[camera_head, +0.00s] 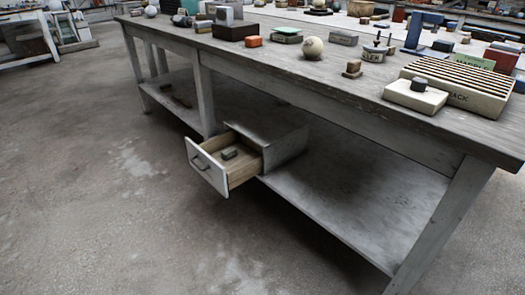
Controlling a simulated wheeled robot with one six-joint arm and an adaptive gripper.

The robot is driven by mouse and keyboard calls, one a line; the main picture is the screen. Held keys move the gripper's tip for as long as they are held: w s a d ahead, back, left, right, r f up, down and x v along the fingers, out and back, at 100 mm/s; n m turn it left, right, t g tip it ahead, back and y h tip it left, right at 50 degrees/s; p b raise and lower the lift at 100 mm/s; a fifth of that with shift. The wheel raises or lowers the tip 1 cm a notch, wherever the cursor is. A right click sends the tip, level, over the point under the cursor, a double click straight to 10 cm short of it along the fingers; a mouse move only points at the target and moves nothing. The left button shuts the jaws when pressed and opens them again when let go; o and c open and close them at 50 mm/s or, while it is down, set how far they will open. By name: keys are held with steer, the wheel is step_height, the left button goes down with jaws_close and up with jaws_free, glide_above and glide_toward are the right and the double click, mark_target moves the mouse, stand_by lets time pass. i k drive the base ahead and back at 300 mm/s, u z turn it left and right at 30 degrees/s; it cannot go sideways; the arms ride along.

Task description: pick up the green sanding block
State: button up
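A small dark greenish block (229,154) lies inside an open drawer (207,170) below the workbench. It is small in the picture, and I cannot tell for sure that it is the sanding block. Another block with a green top and pale sides (287,36) lies on the workbench (330,72), left of a cream sphere. My gripper is not in view.
The drawer sticks out at the bench's front, with a handle on its face. A lower shelf (350,205) and bench legs (435,225) flank it. A cream sphere (312,48) and a ridged rack (465,90) stand on top. The concrete floor (110,200) in front is clear.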

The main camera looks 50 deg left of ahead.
mark_target(231, 153)
steer(key=i, duration=0.75)
steer(key=u, duration=2.6)
steer(key=i, duration=0.45)
steer(key=z, duration=0.35)
steer(key=k, duration=0.25)
steer(key=u, duration=0.8)
steer(key=i, duration=0.65)
steer(key=z, duration=0.85)
steer(key=i, duration=1)
steer(key=z, duration=0.2)
